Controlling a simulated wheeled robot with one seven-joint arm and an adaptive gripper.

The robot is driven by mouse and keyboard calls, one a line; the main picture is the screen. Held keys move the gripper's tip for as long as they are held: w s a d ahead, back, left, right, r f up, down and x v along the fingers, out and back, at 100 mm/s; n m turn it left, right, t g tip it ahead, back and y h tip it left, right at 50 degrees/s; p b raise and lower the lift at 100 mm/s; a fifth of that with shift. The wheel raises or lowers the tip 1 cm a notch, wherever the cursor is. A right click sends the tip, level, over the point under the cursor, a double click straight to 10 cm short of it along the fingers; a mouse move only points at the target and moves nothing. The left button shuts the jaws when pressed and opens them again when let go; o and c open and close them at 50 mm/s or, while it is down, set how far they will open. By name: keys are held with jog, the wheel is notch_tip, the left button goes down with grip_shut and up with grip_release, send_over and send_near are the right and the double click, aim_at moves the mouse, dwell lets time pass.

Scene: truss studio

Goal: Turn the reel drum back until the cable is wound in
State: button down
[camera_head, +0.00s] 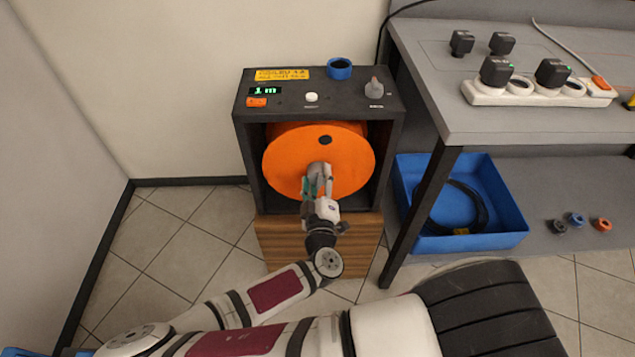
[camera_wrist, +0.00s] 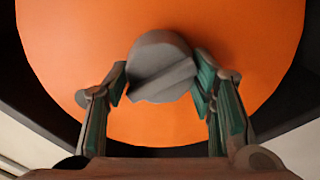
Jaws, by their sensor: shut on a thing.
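The orange reel drum (camera_head: 335,150) sits in the open front of a dark box housing (camera_head: 242,160). A dark round spot (camera_head: 325,140) shows on its upper face. A grey crank knob (camera_head: 317,168) stands out from the drum face, low and left of its middle. My gripper (camera_head: 318,182) is shut on this knob. In the wrist view the knob (camera_wrist: 160,52) sits between the green-padded fingers of my gripper (camera_wrist: 161,84), with the orange drum face (camera_wrist: 70,45) behind. A small green display (camera_head: 265,91) on the housing top reads 1 m. No cable can be made out on the drum.
The housing top has a white button (camera_head: 311,97), a grey knob (camera_head: 374,87), an orange switch (camera_head: 257,102) and a blue ring (camera_head: 339,68). A wooden block (camera_head: 280,240) supports it. A workbench (camera_head: 430,60) stands close right, with a blue crate (camera_head: 480,235) holding dark coiled cable below.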

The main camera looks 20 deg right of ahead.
jog(key=shift+f+n+b, duration=0.15)
jog(key=shift+n+b, duration=0.35)
jog(key=shift+n, duration=0.2)
jog(key=c, duration=0.7)
grip_release()
